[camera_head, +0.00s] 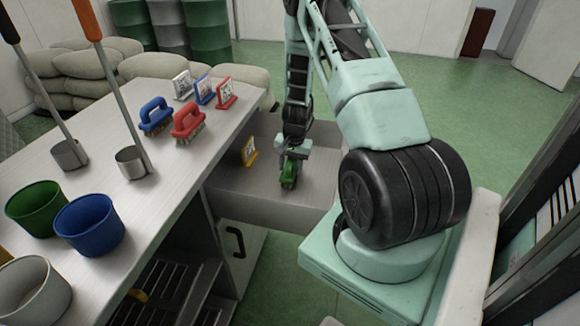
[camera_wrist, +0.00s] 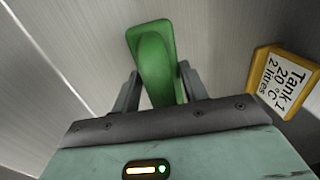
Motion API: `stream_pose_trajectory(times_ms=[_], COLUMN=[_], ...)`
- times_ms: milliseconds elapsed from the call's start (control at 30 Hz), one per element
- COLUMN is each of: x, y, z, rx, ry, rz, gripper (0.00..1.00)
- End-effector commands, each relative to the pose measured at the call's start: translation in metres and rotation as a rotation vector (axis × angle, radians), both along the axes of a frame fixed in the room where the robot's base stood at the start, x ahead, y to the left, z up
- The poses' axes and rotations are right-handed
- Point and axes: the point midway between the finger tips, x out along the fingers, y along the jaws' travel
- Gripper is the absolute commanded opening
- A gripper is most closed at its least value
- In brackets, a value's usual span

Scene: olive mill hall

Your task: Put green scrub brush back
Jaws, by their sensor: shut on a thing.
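The green scrub brush (camera_head: 289,174) is between the fingers of my gripper (camera_head: 293,156), which is shut on it. In the wrist view the brush's green back (camera_wrist: 153,50) sticks out beyond the fingertips (camera_wrist: 159,85). It is over the grey drawer-like compartment (camera_head: 270,207) beside the counter; whether it touches the floor of that compartment I cannot tell. A yellow-framed sign (camera_head: 249,151) stands left of the brush in the head view. In the wrist view this sign (camera_wrist: 284,82) is at the right and reads "Tank 1, 20 °C, 2 litres".
On the counter (camera_head: 150,195) stand a blue brush (camera_head: 156,115), a red brush (camera_head: 188,122), and white (camera_head: 182,85), blue (camera_head: 203,90) and red (camera_head: 226,93) framed signs. Green (camera_head: 38,208) and blue (camera_head: 90,224) buckets and long-handled ladles are nearer. The compartment has bare room around the brush.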

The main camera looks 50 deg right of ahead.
Motion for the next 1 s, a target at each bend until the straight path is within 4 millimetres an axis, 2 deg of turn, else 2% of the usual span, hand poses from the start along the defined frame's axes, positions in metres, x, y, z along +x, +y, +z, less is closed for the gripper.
stream_pose_trajectory(times_ms=[400,433,500,800,900,1000], x=[0.001,0.001,0.001,0.001,0.000,0.000], y=[0.000,0.000,0.000,0.000,0.000,-0.002], z=[-0.008,-0.008,-0.007,-0.005,0.001,0.015], rx=[-0.002,-0.002,-0.002,-0.001,-0.002,-0.004], ry=[-0.002,-0.002,-0.002,-0.001,-0.002,-0.003], rz=[0.001,0.001,0.001,0.001,0.002,0.002], gripper=[0.19,0.49,0.66,0.66,0.66,0.66])
